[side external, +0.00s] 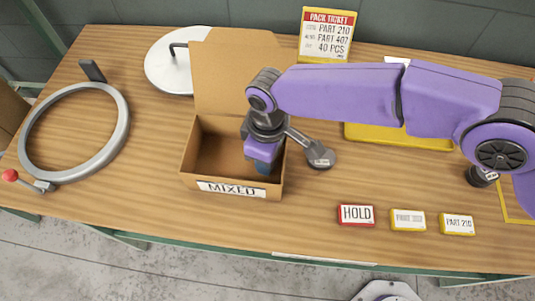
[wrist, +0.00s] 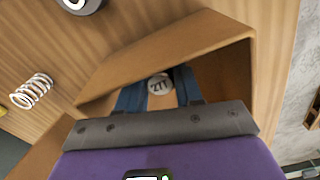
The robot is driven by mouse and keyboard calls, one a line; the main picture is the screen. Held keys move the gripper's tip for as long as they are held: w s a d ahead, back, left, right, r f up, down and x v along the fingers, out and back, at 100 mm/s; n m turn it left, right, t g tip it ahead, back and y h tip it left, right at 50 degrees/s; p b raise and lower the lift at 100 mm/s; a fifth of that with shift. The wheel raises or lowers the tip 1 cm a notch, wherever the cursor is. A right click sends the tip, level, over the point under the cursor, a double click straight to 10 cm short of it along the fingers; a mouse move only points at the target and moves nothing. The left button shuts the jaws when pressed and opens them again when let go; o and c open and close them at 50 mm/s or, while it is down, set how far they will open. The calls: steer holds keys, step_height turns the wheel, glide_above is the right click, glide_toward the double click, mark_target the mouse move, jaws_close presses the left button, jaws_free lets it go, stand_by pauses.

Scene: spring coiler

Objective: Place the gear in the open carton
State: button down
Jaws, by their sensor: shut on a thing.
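The open carton (side external: 232,196), brown and labelled MIXED, stands in the middle of the bench with its lid panel (side external: 232,75) raised at the back. My gripper (side external: 262,168) points down inside its right part. In the wrist view, my gripper's blue fingers (wrist: 158,92) reach between the carton walls (wrist: 170,45). A small pale grey round piece with dark markings, which I take as the gear (wrist: 159,84), shows between the fingertips, held by them. Its teeth are not clear. The side view hides it behind the carton front and my gripper. I cannot tell whether it touches the carton floor.
A dark grey round piece (side external: 320,158) with a label and rod lies just right of the carton. A large ring (side external: 122,108) is at left, and a pale lid (side external: 168,62) behind. Cards, including a HOLD card (side external: 356,215), line the front. A white spring (wrist: 32,90) lies behind the carton.

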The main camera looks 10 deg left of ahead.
steer(key=shift+f, duration=0.5)
steer(key=shift+f, duration=0.1)
steer(key=c, duration=0.7)
jaws_free()
steer(key=shift+c, duration=0.2)
step_height(320, 180, up, 12)
